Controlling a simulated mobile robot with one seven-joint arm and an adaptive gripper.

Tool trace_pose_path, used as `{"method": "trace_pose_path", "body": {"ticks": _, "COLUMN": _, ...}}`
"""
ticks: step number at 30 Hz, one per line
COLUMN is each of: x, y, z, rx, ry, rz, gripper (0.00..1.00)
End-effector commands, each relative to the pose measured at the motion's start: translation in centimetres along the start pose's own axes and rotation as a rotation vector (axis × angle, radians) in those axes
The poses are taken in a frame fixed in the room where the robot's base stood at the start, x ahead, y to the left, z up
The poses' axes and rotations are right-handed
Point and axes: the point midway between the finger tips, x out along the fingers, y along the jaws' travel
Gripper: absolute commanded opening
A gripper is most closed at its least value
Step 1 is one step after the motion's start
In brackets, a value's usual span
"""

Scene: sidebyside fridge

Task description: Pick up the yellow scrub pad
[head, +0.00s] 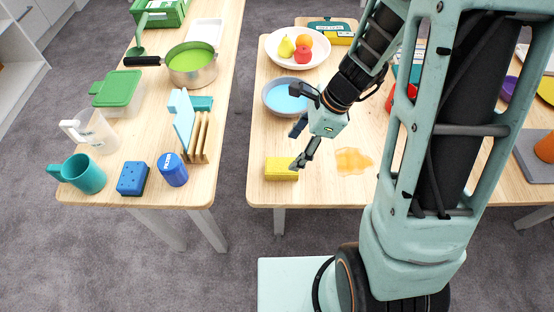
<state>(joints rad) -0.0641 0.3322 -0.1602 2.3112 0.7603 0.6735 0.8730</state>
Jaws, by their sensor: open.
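The yellow scrub pad (281,169) lies on the wooden table at its front left corner, in the head view. It is a small yellow block and its right end is partly covered by my gripper's finger. My gripper (296,150) is open, with its fingers spread, above and just right of the pad. One finger reaches down to the pad's right end; I cannot tell whether it touches. Nothing shows between the fingers.
A blue bowl (284,97) stands behind the pad, close to my gripper. An orange spill (352,161) lies to the right. A white plate with fruit (276,52) is farther back. A gap separates this table from the left table (200,187), which holds a pot (194,78) and a rack.

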Motion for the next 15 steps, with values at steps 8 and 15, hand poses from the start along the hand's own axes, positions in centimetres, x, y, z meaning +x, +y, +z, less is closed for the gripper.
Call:
{"method": "trace_pose_path", "body": {"ticks": 8, "x": 4.4, "y": 0.1, "z": -0.1, "rx": 0.002, "ry": 0.0, "rz": 0.004, "gripper": 0.64}}
{"method": "trace_pose_path", "body": {"ticks": 15, "x": 6.6, "y": 0.1, "z": 0.0, "rx": 0.001, "ry": 0.0, "rz": 0.004, "gripper": 0.64}}
